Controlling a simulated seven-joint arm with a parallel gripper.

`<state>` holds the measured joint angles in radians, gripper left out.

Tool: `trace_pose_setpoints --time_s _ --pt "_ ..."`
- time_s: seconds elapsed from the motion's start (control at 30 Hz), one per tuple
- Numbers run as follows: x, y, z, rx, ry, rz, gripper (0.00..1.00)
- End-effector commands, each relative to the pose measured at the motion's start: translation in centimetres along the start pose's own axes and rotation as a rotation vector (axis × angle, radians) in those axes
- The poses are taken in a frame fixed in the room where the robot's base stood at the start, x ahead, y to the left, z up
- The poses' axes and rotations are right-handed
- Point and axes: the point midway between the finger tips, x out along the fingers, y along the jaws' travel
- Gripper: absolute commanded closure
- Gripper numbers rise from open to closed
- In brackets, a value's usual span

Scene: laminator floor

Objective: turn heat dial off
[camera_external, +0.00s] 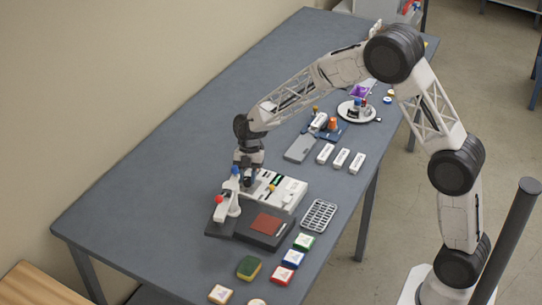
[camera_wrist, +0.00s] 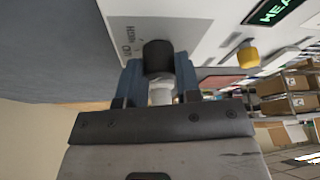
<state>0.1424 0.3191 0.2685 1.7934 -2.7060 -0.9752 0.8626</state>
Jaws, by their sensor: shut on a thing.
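The heat dial (camera_wrist: 159,56) is a black round knob on the white panel (camera_wrist: 215,22) of the laminator (camera_external: 287,190). In the external view, my gripper (camera_external: 249,178) reaches down to the left end of the white machine; the dial there is too small and covered to make out. The dial's pointer is not visible.
A yellow knob (camera_wrist: 247,57) and a dark display with green letters (camera_wrist: 276,11) are on the same panel. A stand with blue and red knobs (camera_external: 229,198) is close to my gripper. A black tray with a brown pad (camera_external: 267,223) lies in front. The table's left part is clear.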

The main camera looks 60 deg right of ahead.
Motion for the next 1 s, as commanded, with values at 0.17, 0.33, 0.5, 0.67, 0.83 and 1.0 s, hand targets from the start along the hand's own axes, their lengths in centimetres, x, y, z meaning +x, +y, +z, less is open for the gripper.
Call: trace_pose_setpoints --time_s 0.17,0.33,0.5,0.67,0.83,1.0 --pt "-0.01 0.05 -0.01 -0.104 0.000 -0.044 0.92" --pt "0.06 0.07 0.04 -0.170 0.000 -0.071 0.92" --pt "0.04 0.09 0.02 -0.225 0.001 -0.095 0.92" --pt "0.05 0.11 0.03 -0.276 0.000 -0.115 0.92" --pt "0.10 0.13 0.02 -0.326 0.000 -0.136 0.92" --pt "0.09 0.15 -0.01 -0.374 0.002 -0.155 0.92"
